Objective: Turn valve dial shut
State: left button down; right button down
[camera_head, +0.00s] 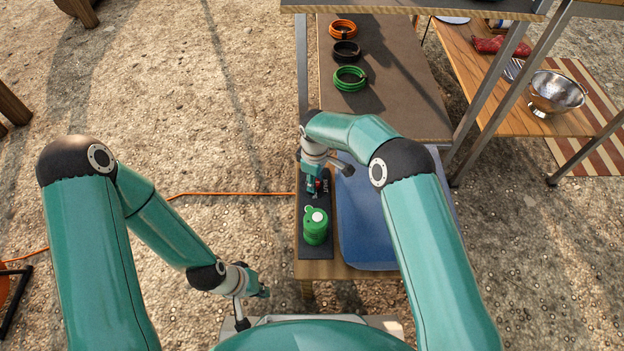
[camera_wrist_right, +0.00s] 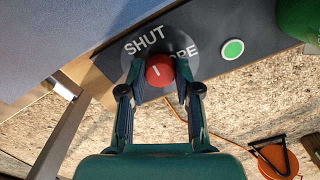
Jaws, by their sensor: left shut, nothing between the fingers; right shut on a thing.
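The valve dial (camera_wrist_right: 160,71) is a red knob with a short white mark, on a dark round plate lettered SHUT and OPEN. The lettering OPEN is partly covered. In the right wrist view the mark leans up and left, roughly towards SHUT. My right gripper (camera_wrist_right: 160,76) is shut on the knob, one finger on each side. In the head view my right gripper (camera_head: 316,184) is over the dark panel (camera_head: 318,248), mostly hiding the dial. My left gripper (camera_head: 264,291) is shut and empty, low over the ground left of the bench.
A green container (camera_head: 315,227) stands on the panel near the dial. A green-and-white round button (camera_wrist_right: 232,49) lies beside the plate. A blue box or pad (camera_head: 370,235) is right of the panel. Coiled hoses (camera_head: 350,78) lie further back. An orange cord (camera_head: 230,194) runs along the ground.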

jog(key=shift+w+a, duration=0.1)
jog(key=c, duration=0.8)
grip_release()
notch_tip(320, 180, up, 12)
jog(key=shift+f, duration=0.1)
dwell(0.3)
